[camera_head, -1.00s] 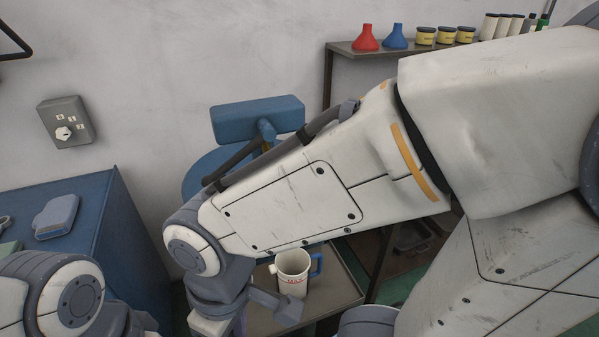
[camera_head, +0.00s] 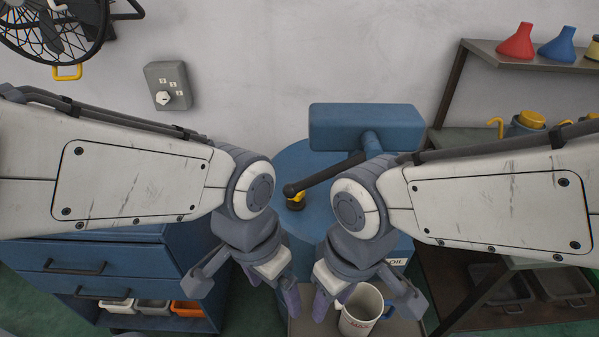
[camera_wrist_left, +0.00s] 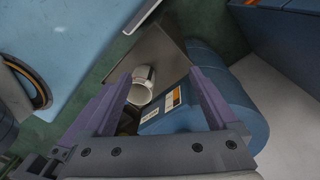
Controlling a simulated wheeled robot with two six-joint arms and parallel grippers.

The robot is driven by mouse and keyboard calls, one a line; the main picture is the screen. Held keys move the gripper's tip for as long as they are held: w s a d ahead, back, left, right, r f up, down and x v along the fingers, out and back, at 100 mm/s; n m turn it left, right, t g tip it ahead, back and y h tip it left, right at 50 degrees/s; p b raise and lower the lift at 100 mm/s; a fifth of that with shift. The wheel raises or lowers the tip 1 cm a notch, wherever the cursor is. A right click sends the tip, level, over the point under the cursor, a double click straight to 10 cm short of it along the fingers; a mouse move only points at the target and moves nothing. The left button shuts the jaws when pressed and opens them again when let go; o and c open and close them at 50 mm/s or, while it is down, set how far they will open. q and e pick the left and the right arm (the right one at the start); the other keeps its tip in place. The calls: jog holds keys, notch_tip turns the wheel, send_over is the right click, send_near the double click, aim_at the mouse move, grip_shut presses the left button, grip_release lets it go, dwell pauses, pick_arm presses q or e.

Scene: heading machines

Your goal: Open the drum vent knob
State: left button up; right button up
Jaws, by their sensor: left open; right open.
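The blue drum (camera_head: 290,160) stands by the wall, partly hidden behind my arms; its side also shows in the left wrist view (camera_wrist_left: 232,98). A small yellow and black knob-like fitting (camera_head: 296,201) sits on the drum's top, between my two wrists; I cannot tell whether it is turned. My left gripper (camera_head: 272,287) is open and empty, in front of the drum and below the fitting in the picture. Its two purple fingers show apart in the left wrist view (camera_wrist_left: 160,80). My right gripper (camera_head: 333,297) is open, close beside the left one.
A white mug (camera_head: 360,312) stands on a low shelf or tray by the drum. A blue pump-like body (camera_head: 366,127) rises over the drum with a dark handle. A blue drawer cabinet (camera_head: 60,262) is at left, a shelf rack (camera_head: 500,60) at right, a wall switch box (camera_head: 166,85) behind.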

pick_arm(q)
jog(key=w+r+m+p, duration=0.1)
jog(key=w+r+p, duration=0.15)
jog(key=w, duration=0.35)
jog(key=w+r+m+h+p, duration=0.1)
jog(key=w+r+p, duration=0.1)
jog(key=w+p, duration=0.3)
jog(key=w+r+m+p, duration=0.1)
jog(key=w+r+p, duration=0.15)
jog(key=w, duration=0.55)
jog(key=w+a+f+m+h+p, duration=0.1)
jog(key=w+f+m+p, duration=0.1)
jog(key=w, duration=0.3)
jog(key=w+a+f+m+p, duration=0.1)
jog(key=w+a+p, duration=0.15)
jog(key=w, duration=0.25)
jog(key=w+d+f+m+p, duration=0.1)
jog(key=d+f, duration=0.1)
jog(key=f, duration=0.2)
jog(key=w+d+f+m+p, duration=0.2)
jog(key=f, duration=0.2)
jog(key=w+d+f+m+h+p, duration=0.1)
jog(key=d+f, duration=0.1)
jog(key=f, duration=0.3)
jog(key=shift+w+m+p, duration=0.15)
jog(key=shift+m+p, duration=0.15)
jog(key=shift+p, duration=0.1)
jog(key=shift+d+f, duration=0.2)
jog(key=shift+f, duration=0.4)
